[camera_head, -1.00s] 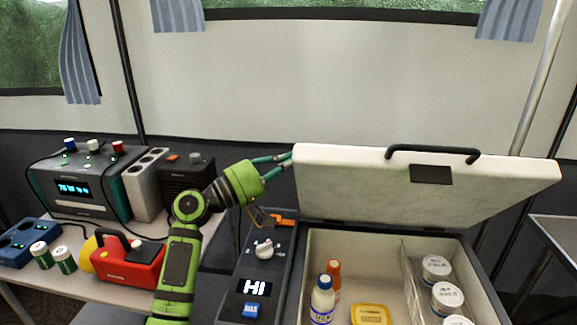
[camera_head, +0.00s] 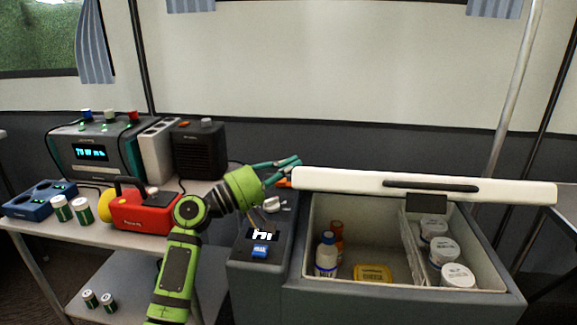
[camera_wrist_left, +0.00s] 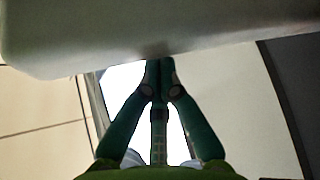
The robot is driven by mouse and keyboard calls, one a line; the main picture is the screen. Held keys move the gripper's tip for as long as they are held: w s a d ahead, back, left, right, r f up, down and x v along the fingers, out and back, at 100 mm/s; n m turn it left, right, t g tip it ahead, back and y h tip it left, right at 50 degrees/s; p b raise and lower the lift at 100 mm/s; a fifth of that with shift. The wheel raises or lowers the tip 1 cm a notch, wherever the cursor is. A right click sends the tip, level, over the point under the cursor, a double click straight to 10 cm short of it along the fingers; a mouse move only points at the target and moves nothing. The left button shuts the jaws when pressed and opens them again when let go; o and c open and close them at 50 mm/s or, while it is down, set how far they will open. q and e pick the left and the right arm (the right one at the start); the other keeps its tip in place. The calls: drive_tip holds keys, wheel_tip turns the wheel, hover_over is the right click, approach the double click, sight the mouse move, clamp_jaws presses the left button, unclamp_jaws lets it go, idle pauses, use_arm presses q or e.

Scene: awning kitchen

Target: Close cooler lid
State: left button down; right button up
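The cooler (camera_head: 360,304) stands at the right with its white lid (camera_head: 330,180) partly lowered. The lid shows almost edge-on, its black handle (camera_head: 430,186) along the front, and the inside is still visible below it. My left gripper (camera_head: 297,162) is at the lid's left end. In the left wrist view its fingertips (camera_wrist_left: 160,64) meet, with nothing visible between them, at the edge of the pale lid (camera_wrist_left: 90,35). Whether they touch it is hard to tell. My right gripper is not in view.
Inside the cooler are a milk bottle (camera_head: 326,255), an orange-capped bottle (camera_head: 337,236), a yellow cheese box (camera_head: 373,273) and several white tubs (camera_head: 443,251). A control panel (camera_head: 262,236) is on its left. A side table holds a red device (camera_head: 145,212) and a power station (camera_head: 90,155).

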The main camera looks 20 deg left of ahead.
use_arm(q)
drive_tip(key=shift+s+f, duration=0.1)
drive_tip(key=shift+f, duration=0.05)
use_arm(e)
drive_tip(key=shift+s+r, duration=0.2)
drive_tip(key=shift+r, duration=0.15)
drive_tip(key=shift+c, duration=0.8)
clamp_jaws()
use_arm(q)
drive_tip(key=v, duration=1.2)
drive_tip(key=shift+s+d, duration=0.1)
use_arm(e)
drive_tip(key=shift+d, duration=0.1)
